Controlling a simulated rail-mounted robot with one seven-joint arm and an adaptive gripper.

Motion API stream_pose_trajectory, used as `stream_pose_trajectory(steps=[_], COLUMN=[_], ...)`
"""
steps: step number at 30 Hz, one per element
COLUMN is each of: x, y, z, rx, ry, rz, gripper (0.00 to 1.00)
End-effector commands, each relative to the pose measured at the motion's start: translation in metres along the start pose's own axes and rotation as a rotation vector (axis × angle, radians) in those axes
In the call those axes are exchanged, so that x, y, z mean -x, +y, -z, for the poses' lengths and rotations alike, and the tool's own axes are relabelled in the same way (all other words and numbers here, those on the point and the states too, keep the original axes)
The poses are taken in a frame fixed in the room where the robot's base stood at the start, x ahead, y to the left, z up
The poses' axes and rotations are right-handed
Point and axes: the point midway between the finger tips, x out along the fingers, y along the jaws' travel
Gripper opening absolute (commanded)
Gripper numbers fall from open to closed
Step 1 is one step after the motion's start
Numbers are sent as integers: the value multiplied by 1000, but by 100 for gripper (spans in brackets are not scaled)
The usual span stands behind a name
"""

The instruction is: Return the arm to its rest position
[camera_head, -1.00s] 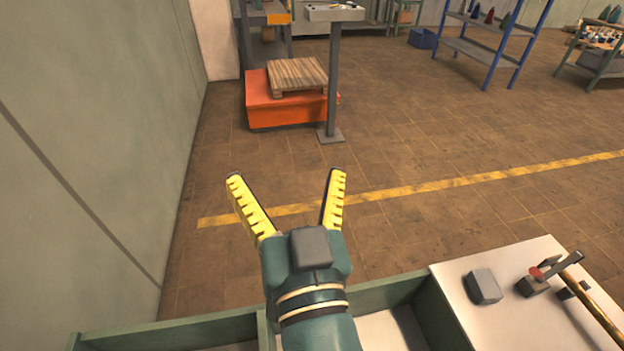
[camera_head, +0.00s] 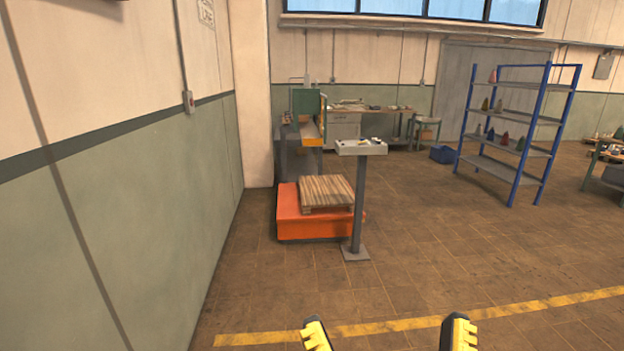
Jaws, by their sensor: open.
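My gripper (camera_head: 387,338) shows only by its two yellow-padded fingertips at the bottom edge of the head view. The fingers stand wide apart, and only bare floor shows between them. The rest of my gripper and my arm are below the picture and hidden.
A wooden pallet (camera_head: 326,190) lies on an orange block (camera_head: 302,226) ahead. A grey pedestal (camera_head: 358,205) stands beside it. A blue shelf rack (camera_head: 516,130) stands at the right. A wall (camera_head: 110,220) runs along the left. The floor (camera_head: 450,250) between is clear.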

Motion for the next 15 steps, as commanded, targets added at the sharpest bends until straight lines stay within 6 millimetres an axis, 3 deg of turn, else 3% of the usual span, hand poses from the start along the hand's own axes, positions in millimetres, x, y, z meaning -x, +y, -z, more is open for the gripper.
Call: stream_pose_trajectory(steps=[1, 15], x=[-17, -89], y=[0, 1], z=[44, 234], rx=[0, -7], ry=[-1, -1], rz=[0, -1], gripper=[100, 100])
